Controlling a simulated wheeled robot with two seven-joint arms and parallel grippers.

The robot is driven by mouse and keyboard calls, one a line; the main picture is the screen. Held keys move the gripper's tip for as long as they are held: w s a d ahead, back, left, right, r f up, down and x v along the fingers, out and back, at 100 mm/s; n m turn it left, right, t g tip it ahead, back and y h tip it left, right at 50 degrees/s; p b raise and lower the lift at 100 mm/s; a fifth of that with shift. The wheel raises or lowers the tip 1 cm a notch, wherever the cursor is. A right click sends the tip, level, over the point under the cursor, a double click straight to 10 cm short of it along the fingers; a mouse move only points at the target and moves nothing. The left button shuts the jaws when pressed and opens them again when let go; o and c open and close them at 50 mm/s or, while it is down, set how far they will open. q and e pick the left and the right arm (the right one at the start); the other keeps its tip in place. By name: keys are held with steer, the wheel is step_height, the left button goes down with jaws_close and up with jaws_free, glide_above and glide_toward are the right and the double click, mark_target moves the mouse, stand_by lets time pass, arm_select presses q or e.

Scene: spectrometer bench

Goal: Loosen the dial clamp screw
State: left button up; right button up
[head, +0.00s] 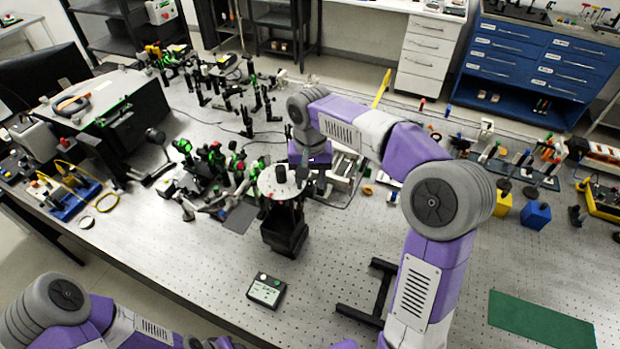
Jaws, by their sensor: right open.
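The spectrometer stands on the bench near the middle of the head view. It has a round pale dial plate (278,187) on top of a black base (285,235). The dial clamp screw is too small to pick out, and my right gripper may cover part of that area. My right arm reaches in from the lower right and bends down over the back right of the dial. My right gripper (306,168) is open, close to the right edge of the dial. I cannot tell whether it touches anything. Only links of my left arm show at the lower left; its gripper is out of view.
A small display box (266,290) lies in front of the spectrometer. Crowded optics mounts (215,165) stand to its left and behind. A black H-shaped stand (375,290) and a green mat (541,322) lie to the right. The bench front left of the display box is clear.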

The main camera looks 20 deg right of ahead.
steer(key=shift+w, duration=0.1)
steer(key=shift+c, duration=1)
jaws_close()
steer(key=n+p, duration=0.1)
steer(key=n, duration=0.1)
steer(key=shift+r+n+p, duration=0.1)
steer(key=shift+n+p, duration=0.2)
steer(key=shift+n, duration=0.1)
steer(key=shift+n+p, duration=0.65)
steer(key=shift+n, duration=0.85)
